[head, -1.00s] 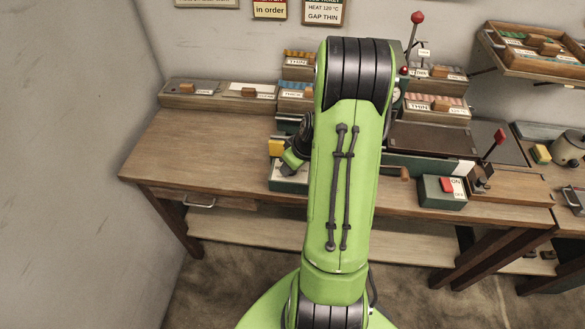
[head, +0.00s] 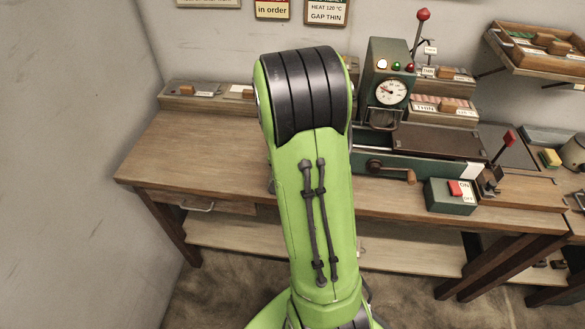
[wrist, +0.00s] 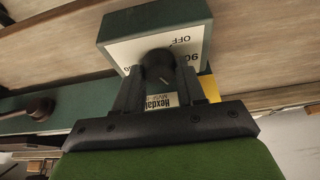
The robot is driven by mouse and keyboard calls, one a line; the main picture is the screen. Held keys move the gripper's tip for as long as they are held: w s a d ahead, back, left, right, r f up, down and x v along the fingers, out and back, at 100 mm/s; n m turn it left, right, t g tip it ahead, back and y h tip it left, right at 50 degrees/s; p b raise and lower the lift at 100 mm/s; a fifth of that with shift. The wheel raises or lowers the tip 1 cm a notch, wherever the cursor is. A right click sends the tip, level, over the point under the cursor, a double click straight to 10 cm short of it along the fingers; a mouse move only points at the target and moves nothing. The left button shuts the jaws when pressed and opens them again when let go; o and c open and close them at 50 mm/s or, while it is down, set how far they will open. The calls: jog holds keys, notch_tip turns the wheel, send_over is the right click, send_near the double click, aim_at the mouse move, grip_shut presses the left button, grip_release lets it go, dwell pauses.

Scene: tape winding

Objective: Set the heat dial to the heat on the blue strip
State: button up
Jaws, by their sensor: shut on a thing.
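My gripper (wrist: 157,88) is shut on the black knob of the heat dial (wrist: 158,64) in the wrist view. The knob carries a pale pointer mark. It sits on a green box (wrist: 151,22) with a white face (wrist: 125,52), where "OFF" and part of "90" can be read. In the head view my arm hides the gripper and the dial. A wall sign (head: 325,14) there reads "HEAT 120 °C GAP THIN". I cannot make out a blue strip.
A green machine with a round gauge (head: 390,92) stands right of my arm, with a crank (head: 395,171) in front. A green switch box (head: 450,197) and a red-knobbed lever (head: 507,139) are further right. The left of the wooden table (head: 185,150) is clear.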

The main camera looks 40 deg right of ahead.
jog(key=m+g, duration=0.1)
jog(key=m, duration=0.1)
jog(key=m+g+b, duration=0.1)
jog(key=m, duration=0.2)
jog(key=shift+w+a+f+m+h, duration=0.1)
jog(key=shift+w+a+m+h, duration=0.05)
jog(key=shift+m+h, duration=0.2)
jog(key=m+g, duration=0.1)
jog(key=m, duration=0.3)
jog(key=shift+w+g, duration=0.1)
jog(key=shift+g, duration=0.3)
jog(key=m+g, duration=0.1)
jog(key=m, duration=0.1)
jog(key=m+y+b, duration=0.1)
jog(key=m, duration=0.2)
jog(key=shift+w+g, duration=0.1)
jog(key=shift+g, duration=0.3)
jog(key=shift+m+g+y+b, duration=0.55)
jog(key=shift+m+y, duration=0.1)
jog(key=shift+m, duration=1.5)
jog(key=o, duration=0.7)
jog(key=shift+d, duration=0.2)
jog(key=shift+o, duration=0.2)
jog(key=p+v, duration=0.7)
jog(key=v, duration=0.9)
jog(key=shift+p, duration=0.4)
jog(key=shift+w+f, duration=0.1)
